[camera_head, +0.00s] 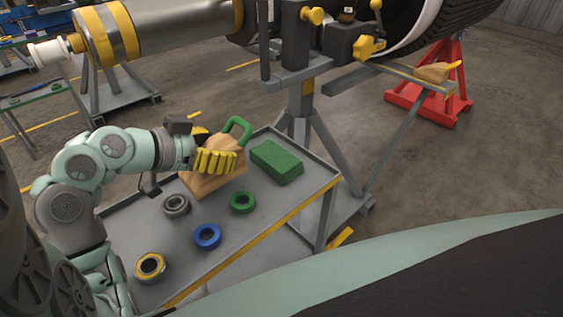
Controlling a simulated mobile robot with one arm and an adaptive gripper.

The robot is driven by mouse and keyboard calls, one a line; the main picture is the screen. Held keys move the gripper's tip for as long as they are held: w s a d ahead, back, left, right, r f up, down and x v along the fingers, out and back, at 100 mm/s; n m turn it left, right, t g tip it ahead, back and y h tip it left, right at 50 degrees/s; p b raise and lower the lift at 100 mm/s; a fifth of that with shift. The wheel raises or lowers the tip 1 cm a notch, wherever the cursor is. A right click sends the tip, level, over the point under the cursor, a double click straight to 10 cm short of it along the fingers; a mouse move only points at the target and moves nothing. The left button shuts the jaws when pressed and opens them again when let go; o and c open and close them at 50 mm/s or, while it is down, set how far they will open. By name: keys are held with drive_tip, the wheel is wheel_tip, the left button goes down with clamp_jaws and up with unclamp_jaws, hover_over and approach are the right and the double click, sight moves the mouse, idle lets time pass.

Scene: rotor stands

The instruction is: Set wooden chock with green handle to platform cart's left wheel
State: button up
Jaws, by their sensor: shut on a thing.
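The wooden chock (203,186) with the green handle (241,127) is at the back of the grey bench top. My gripper (216,161), with yellow ribbed fingers, is shut on this chock and covers part of it. The handle sticks up behind the fingers. I cannot tell whether the chock touches the bench top or hangs just above it. No platform cart with a left wheel can be made out clearly in this view.
The grey bench (180,230) holds a green block (276,162) and several rings, including a blue ring (207,236). A large grey rotor stand (302,110) rises behind the bench. Floor is open at right.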

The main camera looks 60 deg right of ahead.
drive_tip(key=shift+s+d, duration=0.2)
drive_tip(key=shift+d, duration=0.1)
drive_tip(key=shift+f+b, duration=0.3)
drive_tip(key=shift+f, duration=1.45)
drive_tip(key=shift+w+f, duration=0.1)
drive_tip(key=o, duration=1.2)
drive_tip(key=shift+o, duration=0.2)
drive_tip(key=p+v, duration=0.1)
drive_tip(key=v, duration=1.1)
drive_tip(key=shift+p, duration=0.3)
